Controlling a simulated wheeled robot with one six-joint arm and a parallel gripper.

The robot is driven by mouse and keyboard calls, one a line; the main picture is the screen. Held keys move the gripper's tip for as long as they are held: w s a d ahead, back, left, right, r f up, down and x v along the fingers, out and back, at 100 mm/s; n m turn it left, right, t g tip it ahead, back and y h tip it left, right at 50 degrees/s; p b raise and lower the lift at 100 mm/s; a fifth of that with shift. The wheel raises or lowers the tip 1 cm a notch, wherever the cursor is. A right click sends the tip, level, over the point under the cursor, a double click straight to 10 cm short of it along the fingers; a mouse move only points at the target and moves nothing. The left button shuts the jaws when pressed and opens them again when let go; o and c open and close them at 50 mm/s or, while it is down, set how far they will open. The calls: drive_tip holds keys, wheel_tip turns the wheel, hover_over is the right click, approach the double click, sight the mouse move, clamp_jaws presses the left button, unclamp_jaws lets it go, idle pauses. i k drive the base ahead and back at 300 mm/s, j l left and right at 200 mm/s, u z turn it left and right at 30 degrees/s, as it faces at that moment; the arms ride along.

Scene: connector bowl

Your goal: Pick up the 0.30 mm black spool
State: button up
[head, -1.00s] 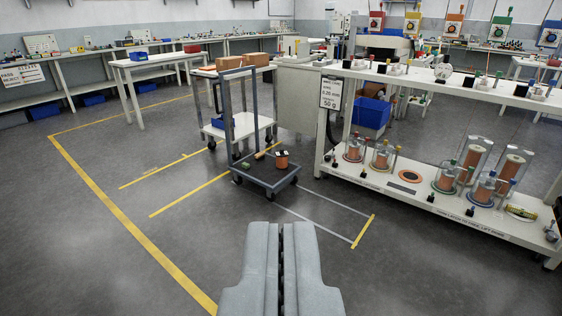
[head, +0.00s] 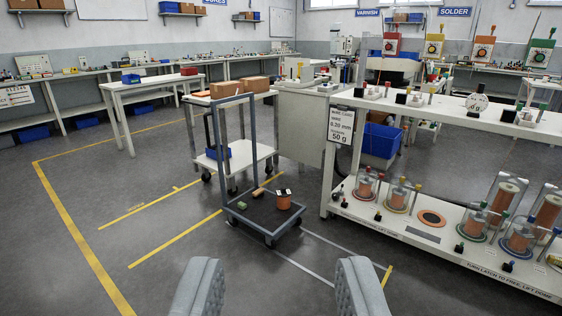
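A copper-wound spool (head: 284,201) with a dark and white top stands upright on the dark deck of a small cart (head: 265,229), ahead of me near the middle. Its label is too small to read, so I cannot confirm its gauge. Other copper spools with red, yellow, green and blue parts, such as the red one (head: 366,187), stand under clear covers on the lower shelf at right. My gripper (head: 279,268) is open and empty at the bottom of the view, well short of the cart.
The cart has a tall grey handle frame (head: 252,138) at its back; small green and tan blocks lie beside the spool. A white two-level bench (head: 456,255) blocks the right. A white trolley (head: 238,156) stands behind the cart. Floor ahead and left is clear, with yellow lines.

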sight(283, 194)
drive_tip(key=i, duration=1.8)
drive_tip(key=i+j, duration=0.1)
drive_tip(key=i, duration=1.65)
drive_tip(key=l+z, duration=0.05)
drive_tip(key=l, duration=0.05)
